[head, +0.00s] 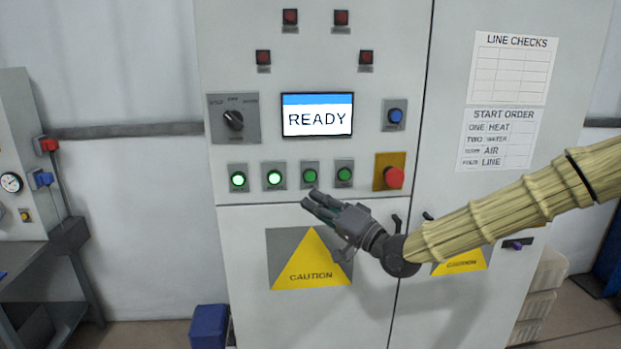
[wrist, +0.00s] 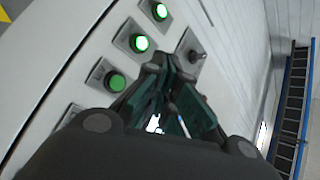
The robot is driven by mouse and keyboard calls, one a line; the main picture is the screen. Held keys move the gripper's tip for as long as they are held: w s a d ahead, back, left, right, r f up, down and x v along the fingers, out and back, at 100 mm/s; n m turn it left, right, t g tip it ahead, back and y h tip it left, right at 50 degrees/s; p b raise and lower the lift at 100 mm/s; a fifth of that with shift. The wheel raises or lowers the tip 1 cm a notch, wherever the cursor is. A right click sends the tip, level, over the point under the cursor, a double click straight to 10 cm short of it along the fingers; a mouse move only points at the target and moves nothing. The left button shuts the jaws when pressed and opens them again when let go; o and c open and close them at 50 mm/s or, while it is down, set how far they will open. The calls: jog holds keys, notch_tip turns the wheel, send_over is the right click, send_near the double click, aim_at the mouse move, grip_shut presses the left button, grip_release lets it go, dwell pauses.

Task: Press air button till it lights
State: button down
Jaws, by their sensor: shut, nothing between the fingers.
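A row of four round green buttons sits on the grey cabinet front. The first button (head: 238,180) and second button (head: 274,178) from the left glow bright. The third button (head: 310,176), matching AIR's place on the start-order sheet, is dark green and unlit; its own label is too small to read. It also shows unlit in the wrist view (wrist: 116,82). The fourth button (head: 344,174) is unlit too. My gripper (head: 307,201) is shut and empty, with its fingertips just below the third button in the head view. I cannot tell its distance from the panel.
A screen (head: 317,117) reads READY. A red mushroom button (head: 393,178) on a yellow plate sits right of the row. A blue button (head: 395,116) and a rotary selector (head: 233,120) are above. The start-order sheet (head: 498,138) hangs at right.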

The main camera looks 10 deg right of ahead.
aim_at(310, 177)
jog(key=shift+w, duration=4.2)
jog(key=shift+w, duration=0.2)
jog(key=shift+w+b, duration=0.25)
jog(key=shift+b, duration=0.1)
jog(key=shift+w, duration=0.4)
jog(key=shift+s, duration=0.85)
